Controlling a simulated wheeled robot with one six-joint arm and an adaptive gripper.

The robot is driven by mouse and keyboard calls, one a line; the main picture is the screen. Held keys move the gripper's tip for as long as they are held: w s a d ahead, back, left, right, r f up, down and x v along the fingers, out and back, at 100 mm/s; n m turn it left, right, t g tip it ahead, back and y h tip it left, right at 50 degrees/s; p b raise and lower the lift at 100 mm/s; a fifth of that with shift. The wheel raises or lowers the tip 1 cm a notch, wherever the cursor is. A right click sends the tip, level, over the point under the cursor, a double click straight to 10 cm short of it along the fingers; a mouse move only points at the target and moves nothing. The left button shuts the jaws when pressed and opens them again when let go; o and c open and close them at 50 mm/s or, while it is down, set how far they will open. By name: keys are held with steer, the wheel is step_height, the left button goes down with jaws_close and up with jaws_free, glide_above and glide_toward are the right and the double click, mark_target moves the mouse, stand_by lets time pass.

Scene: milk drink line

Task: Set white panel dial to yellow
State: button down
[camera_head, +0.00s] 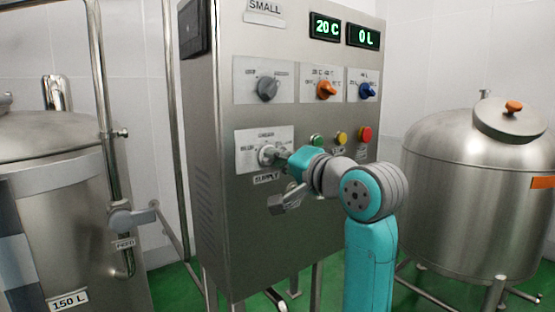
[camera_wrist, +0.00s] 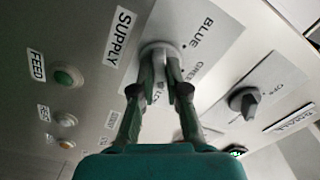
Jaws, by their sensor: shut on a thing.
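The dial (camera_head: 266,154) sits on a white plate (camera_head: 246,160) low on the left of the steel control panel's front, above a SUPPLY label (camera_head: 267,178). My gripper (camera_head: 274,157) reaches it from the right and is shut on its knob. In the wrist view, both fingers (camera_wrist: 161,82) close around the knob, and the dial's round pale base (camera_wrist: 160,47) shows beyond them. The word BLUE (camera_wrist: 201,28) and part of another colour word show on the plate. The fingers hide the knob, so I cannot tell which colour it points to.
Grey (camera_head: 267,88), orange (camera_head: 326,89) and blue (camera_head: 367,90) knobs sit above. Green (camera_head: 316,140), yellow (camera_head: 341,138) and red (camera_head: 365,134) buttons lie close to my arm. Steel tanks stand left (camera_head: 70,215) and right (camera_head: 460,190). A valve handle (camera_head: 288,199) hangs below.

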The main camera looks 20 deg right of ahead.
steer(key=shift+f, duration=0.1)
steer(key=c, duration=1.2)
jaws_free()
steer(key=shift+s, duration=0.1)
steer(key=v, duration=1.1)
steer(key=shift+s+d, duration=0.15)
steer(key=shift+s, duration=0.2)
